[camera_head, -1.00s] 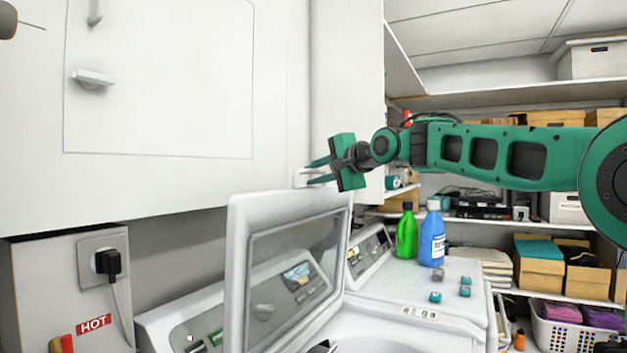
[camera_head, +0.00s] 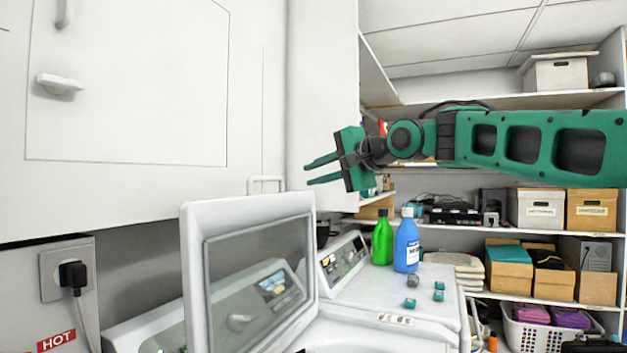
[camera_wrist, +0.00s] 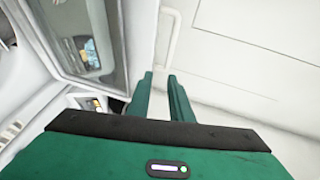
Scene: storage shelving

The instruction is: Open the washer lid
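The washer lid (camera_head: 192,262) is a white frame with a glass window. It stands raised, steeply upright, in the lower middle of the head view. It also shows at the upper left of the wrist view (camera_wrist: 112,82). The washer's white body shows in part below it, cut off by the frame's bottom edge. My gripper (camera_head: 322,170) is above and to the right of the lid in the head view, pointing left, apart from the lid. Its two green fingers have a gap between them and hold nothing. The fingers also show in the wrist view (camera_wrist: 160,95).
A second white machine (camera_head: 440,300) stands to the right, with a green bottle (camera_head: 382,240), a blue bottle (camera_head: 406,245) and small cubes on top. White wall cabinets (camera_head: 130,90) hang at left. Shelves with boxes (camera_head: 540,208) fill the back right. A power plug (camera_head: 73,275) is at lower left.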

